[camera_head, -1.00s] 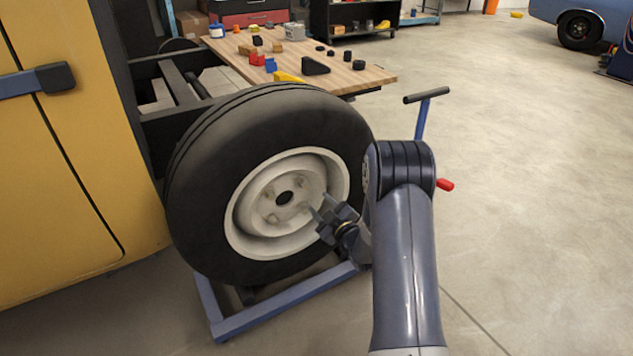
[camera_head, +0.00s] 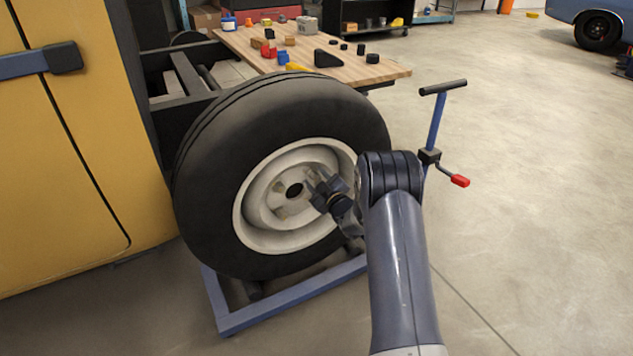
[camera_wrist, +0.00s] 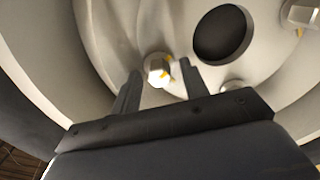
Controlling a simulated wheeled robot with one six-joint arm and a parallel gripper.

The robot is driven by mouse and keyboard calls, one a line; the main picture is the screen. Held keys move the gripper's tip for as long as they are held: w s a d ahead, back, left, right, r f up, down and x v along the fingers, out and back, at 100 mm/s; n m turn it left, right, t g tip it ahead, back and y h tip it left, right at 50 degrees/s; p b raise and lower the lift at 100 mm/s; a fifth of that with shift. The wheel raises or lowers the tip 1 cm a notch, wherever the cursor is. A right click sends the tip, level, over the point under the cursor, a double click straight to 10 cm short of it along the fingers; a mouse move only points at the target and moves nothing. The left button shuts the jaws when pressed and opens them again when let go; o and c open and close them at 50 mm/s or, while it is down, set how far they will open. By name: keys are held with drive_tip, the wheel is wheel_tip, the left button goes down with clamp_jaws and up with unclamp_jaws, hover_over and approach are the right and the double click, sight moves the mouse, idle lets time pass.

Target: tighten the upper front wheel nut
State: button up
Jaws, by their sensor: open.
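The wheel (camera_head: 205,150) is a black tyre with a pale rim (camera_head: 247,232), standing upright at the yellow vehicle's side. My gripper (camera_head: 312,187) is in front of the right part of its hub, partly covering it. In the wrist view my gripper (camera_wrist: 160,68) is open, one finger on each side of a pale hex nut (camera_wrist: 157,70) with yellow marks. The nut appears between the fingertips; contact or a gap in depth cannot be told. Another nut (camera_wrist: 302,13) shows at upper right, and a further one (camera_wrist: 232,87) is partly hidden beside the right finger.
A blue stand (camera_head: 285,307) lies low under the wheel. A wooden bench (camera_head: 375,72) with small parts is behind it. A blue post with a black bar and red-ended crank (camera_head: 436,120) stands to the right of my arm. Open floor lies further right.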

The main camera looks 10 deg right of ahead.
clamp_jaws()
idle(0.5)
drive_tip(key=shift+m, duration=0.3)
drive_tip(key=m, duration=0.4)
drive_tip(key=shift+m+b, duration=0.3)
drive_tip(key=m, duration=0.4)
drive_tip(key=shift+w+r+m, duration=0.1)
drive_tip(key=shift+m, duration=0.2)
drive_tip(key=m+p, duration=0.1)
drive_tip(key=m, duration=0.4)
drive_tip(key=shift+d, duration=0.1)
drive_tip(key=m+p, duration=0.1)
drive_tip(key=m, duration=0.4)
